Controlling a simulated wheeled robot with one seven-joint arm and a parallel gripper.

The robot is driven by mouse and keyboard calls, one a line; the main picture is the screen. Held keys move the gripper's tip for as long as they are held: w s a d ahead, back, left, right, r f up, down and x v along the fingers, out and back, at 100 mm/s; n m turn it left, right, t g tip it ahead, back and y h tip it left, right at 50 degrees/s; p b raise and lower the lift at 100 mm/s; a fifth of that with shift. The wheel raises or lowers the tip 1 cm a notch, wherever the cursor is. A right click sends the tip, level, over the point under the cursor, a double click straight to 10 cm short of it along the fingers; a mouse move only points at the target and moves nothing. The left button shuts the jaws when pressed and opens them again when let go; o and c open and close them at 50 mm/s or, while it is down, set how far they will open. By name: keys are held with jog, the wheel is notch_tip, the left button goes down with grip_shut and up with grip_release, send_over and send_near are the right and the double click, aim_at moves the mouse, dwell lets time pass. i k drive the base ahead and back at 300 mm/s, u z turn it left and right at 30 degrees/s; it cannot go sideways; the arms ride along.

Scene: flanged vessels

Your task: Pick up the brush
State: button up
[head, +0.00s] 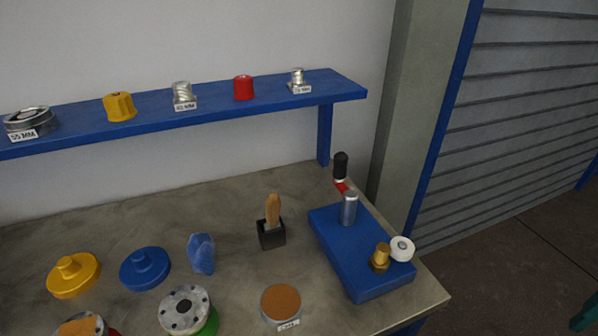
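The brush is most likely the item with an upright tan wooden handle (273,208) standing in a small black holder (271,236) on the worktable, right of the middle. Its lower end is hidden inside the holder. The handle is upright and nothing touches it from above. My gripper is not in the head view.
A blue fixture (350,262) with a black-handled lever and a brass fitting stands right of the brush. A blue shelf (215,108) overhangs the back.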

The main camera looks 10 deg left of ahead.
aim_at(274, 203)
jog(key=z, duration=0.8)
jog(key=k, duration=1.8)
jog(key=u, duration=0.7)
jog(key=i, duration=1)
